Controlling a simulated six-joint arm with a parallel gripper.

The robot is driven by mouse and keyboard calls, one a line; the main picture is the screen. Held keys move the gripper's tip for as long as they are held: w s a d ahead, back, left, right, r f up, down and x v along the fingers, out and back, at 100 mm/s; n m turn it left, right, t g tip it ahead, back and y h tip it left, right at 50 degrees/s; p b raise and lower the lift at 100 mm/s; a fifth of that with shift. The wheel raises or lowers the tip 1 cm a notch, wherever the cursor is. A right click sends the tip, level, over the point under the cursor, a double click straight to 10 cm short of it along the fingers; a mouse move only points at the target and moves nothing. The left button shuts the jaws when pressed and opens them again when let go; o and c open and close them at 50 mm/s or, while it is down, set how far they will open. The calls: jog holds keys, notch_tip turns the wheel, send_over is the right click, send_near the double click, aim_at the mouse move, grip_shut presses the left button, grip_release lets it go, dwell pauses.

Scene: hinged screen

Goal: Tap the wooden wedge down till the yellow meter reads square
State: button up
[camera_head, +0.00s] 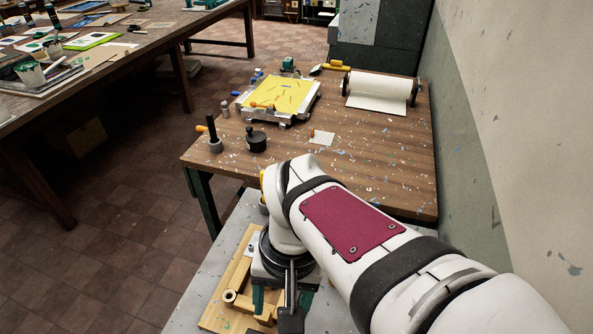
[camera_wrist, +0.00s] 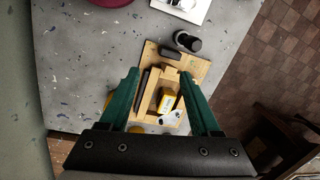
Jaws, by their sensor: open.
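My gripper (camera_wrist: 160,78) is open, its two green fingers spread above a wooden board (camera_wrist: 196,66) on a grey bench, with nothing seen held between them. A yellow box, apparently the meter (camera_wrist: 167,101), sits on the board between the fingers; its reading is too small to tell. Light wooden pieces frame it; a small block (camera_wrist: 171,72) near the fingertips may be the wedge, but I cannot be sure.
A black cylinder (camera_wrist: 188,42) stands beside the board's far end, and a dark block (camera_wrist: 169,52) is close by. A white plate (camera_wrist: 190,8) lies farther off. A wooden table (camera_head: 365,165) with a yellow screen (camera_head: 280,96) stands beyond the grey bench.

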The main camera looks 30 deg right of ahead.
jog(key=shift+m, duration=0.5)
jog(key=w+d, duration=0.2)
jog(key=w+d+f, duration=0.1)
jog(key=w+d, duration=0.1)
jog(key=w, duration=0.1)
jog(key=w+d, duration=0.2)
jog(key=shift+w+d+f, duration=0.15)
jog(key=shift+w, duration=0.05)
jog(key=shift+m+h, duration=0.7)
jog(key=shift+m, duration=0.1)
jog(key=w+d+f, duration=0.3)
jog(key=d, duration=0.3)
jog(key=w+d+f, duration=0.3)
jog(key=d+f, duration=0.1)
jog(key=d, duration=0.3)
jog(key=w+d+f, duration=0.2)
jog(key=d+f, duration=0.2)
jog(key=d, duration=0.2)
jog(key=shift+w+d, duration=0.15)
jog(key=shift+w, duration=0.25)
notch_tip(320, 180, down, 8)
jog(key=shift+r, duration=0.35)
grip_shut()
jog(key=shift+r, duration=3.55)
